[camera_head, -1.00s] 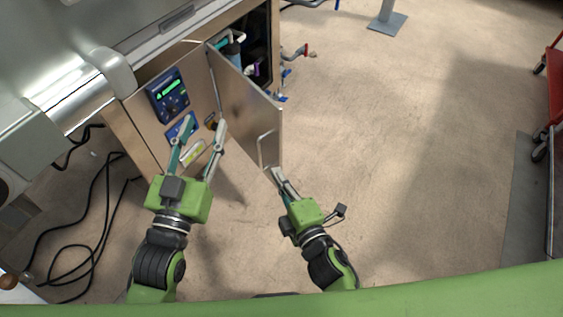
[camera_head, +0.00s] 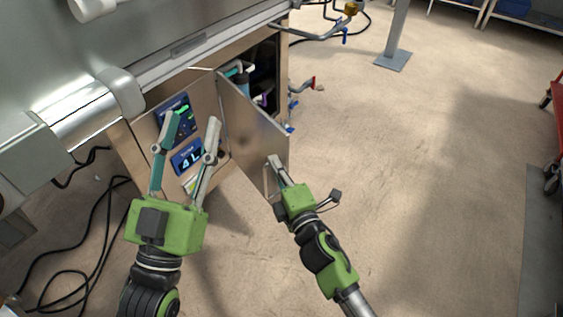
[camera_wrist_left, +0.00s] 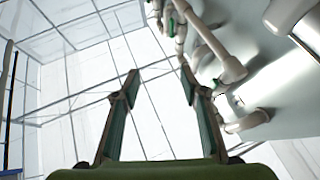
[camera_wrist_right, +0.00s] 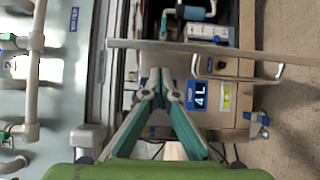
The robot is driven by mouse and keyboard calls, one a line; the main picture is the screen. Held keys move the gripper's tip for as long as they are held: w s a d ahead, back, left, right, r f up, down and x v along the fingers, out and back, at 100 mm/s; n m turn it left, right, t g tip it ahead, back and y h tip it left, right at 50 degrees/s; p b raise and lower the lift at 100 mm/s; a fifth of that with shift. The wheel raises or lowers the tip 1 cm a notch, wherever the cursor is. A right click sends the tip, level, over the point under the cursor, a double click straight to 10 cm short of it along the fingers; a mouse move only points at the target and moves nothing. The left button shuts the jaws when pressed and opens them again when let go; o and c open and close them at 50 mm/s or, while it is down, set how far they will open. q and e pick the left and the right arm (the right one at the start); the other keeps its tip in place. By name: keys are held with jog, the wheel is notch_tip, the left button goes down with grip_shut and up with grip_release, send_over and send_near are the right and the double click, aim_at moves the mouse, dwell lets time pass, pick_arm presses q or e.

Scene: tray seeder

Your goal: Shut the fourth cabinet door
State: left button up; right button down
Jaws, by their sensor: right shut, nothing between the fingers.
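The cabinet door (camera_head: 252,125) is a flat tan panel standing open from the cabinet front, with a metal bar handle (camera_head: 268,180) near its free edge. In the right wrist view the door shows nearly edge-on as a thin bar (camera_wrist_right: 200,53), with its handle (camera_wrist_right: 240,76) below. My right gripper (camera_head: 272,161) is shut and empty, close to the handle and free edge; contact cannot be told. Its closed tips (camera_wrist_right: 160,82) show below the door edge in the wrist view. My left gripper (camera_head: 192,122) is open and empty in front of the neighbouring closed panel.
A "4 L" label (camera_head: 186,158) and blue display (camera_head: 174,112) are on the panel beside the opening. Valves and pipes (camera_head: 305,88) stick out at the cabinet's right side. Black cables (camera_head: 75,225) lie on the floor at left. The floor at right is mostly clear.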

jog(key=shift+w+d, duration=0.5)
jog(key=shift+d, duration=0.3)
